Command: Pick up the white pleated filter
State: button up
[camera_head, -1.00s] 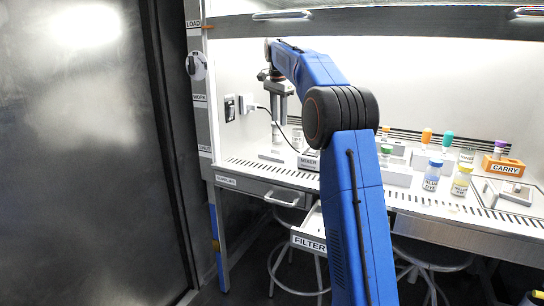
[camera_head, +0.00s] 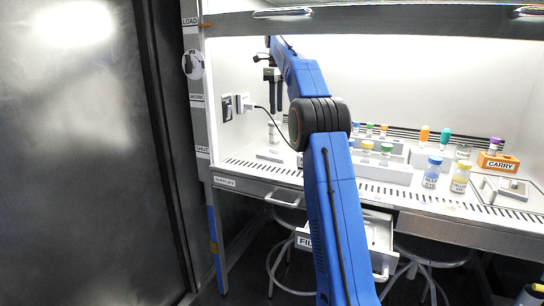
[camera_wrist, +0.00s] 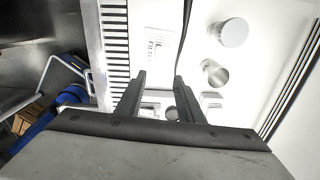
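An open drawer (camera_head: 384,262) with a label starting "FIL" sticks out below the bench, partly hidden behind my arm. A small pale shape inside it is too small to identify. I cannot make out a white pleated filter in either view. My gripper (camera_head: 274,98) hangs above the left part of the bench, well above and left of the drawer. In the wrist view my gripper (camera_wrist: 160,77) has its two fingers apart with nothing held between them. A white block with a dark round spot shows beyond the fingers, lower down on the bench.
Capped vials stand in a white rack (camera_head: 385,172). Stools stand under the bench.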

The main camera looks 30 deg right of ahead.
send_over(275, 153)
jog(key=d, duration=0.1)
jog(key=f, duration=1.1)
jog(key=shift+w+f, duration=0.35)
jog(key=shift+w+a+f, duration=0.1)
jog(key=shift+a+f, duration=0.05)
jog(key=shift+f, duration=1.2)
jog(key=shift+a+f, duration=0.15)
jog(key=shift+f, duration=1.15)
grip_shut()
